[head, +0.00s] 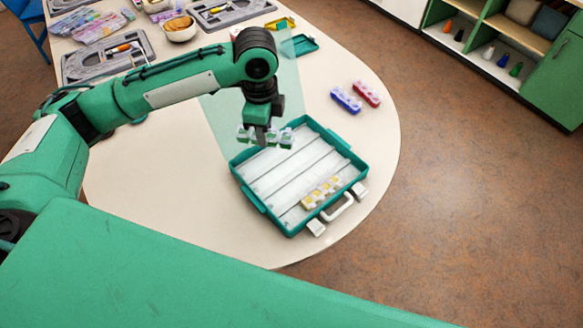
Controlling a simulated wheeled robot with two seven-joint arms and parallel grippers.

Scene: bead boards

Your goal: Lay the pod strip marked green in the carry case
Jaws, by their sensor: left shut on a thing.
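The teal carry case (291,231) lies open on the table, with several pale long slots inside. A pod strip marked yellow (321,192) lies in the slot nearest the handle. My left gripper (263,134) points down, shut on the pod strip marked green (286,139). It holds the strip over the far left rim of the case, apparently above it; the exact height is hard to tell. The gripper hides the strip's middle. My right gripper is not in view.
A blue pod strip (346,100) and a red pod strip (367,93) lie on the table right of the case. Grey track boards (88,66), a bowl (180,32) and a small teal tray (305,44) stand farther back. The table left of the case is clear.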

